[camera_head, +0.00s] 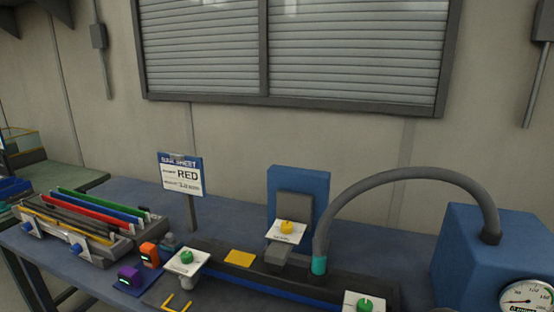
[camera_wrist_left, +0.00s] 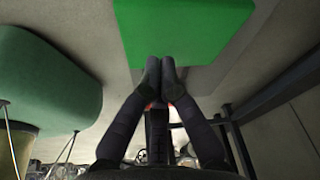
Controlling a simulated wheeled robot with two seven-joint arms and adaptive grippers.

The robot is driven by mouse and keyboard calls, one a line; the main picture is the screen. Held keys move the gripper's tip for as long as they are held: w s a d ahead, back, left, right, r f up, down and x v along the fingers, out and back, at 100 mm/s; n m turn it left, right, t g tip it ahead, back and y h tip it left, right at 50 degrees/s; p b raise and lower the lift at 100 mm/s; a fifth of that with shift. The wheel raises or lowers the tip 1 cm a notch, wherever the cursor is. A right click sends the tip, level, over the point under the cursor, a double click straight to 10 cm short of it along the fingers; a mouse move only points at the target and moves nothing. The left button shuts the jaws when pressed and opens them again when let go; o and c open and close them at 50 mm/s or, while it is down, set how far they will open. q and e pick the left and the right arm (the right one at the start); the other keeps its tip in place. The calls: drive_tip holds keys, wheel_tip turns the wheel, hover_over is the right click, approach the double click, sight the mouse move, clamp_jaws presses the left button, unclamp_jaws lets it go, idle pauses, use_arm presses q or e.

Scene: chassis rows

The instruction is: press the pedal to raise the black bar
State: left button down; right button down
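In the left wrist view the two dark fingers of my left gripper (camera_wrist_left: 160,66) are together at the tips, with nothing seen between them. The tips overlap the lower edge of a flat green panel (camera_wrist_left: 185,28); I cannot tell whether they touch it, or whether it is the pedal. In the head view a long dark bar-like fixture (camera_head: 345,286) with a blue strip lies along the bench; I cannot tell if this is the black bar. No pedal can be clearly identified in the head view. Neither gripper shows there, and my right gripper is in no view.
A rounded green object (camera_wrist_left: 45,85) fills the wrist view's left side.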

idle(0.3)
use_arm(q)
drive_tip(key=r+p, duration=0.1)
drive_tip(key=r, duration=0.1)
drive_tip(key=s+r+p, duration=0.1)
drive_tip(key=p, duration=0.1)
drive_tip(key=shift+a+r, duration=0.2)
drive_tip(key=shift+r, duration=0.15)
drive_tip(key=r+p, duration=0.1)
drive_tip(key=s+r+p, duration=0.1)
drive_tip(key=r+p, duration=0.1)
drive_tip(key=s+r+p, duration=0.1)
drive_tip(key=r, duration=0.1)
drive_tip(key=shift+a+r+p, duration=0.15)
drive_tip(key=shift+a+p, duration=0.15)
drive_tip(key=shift+p, duration=0.05)
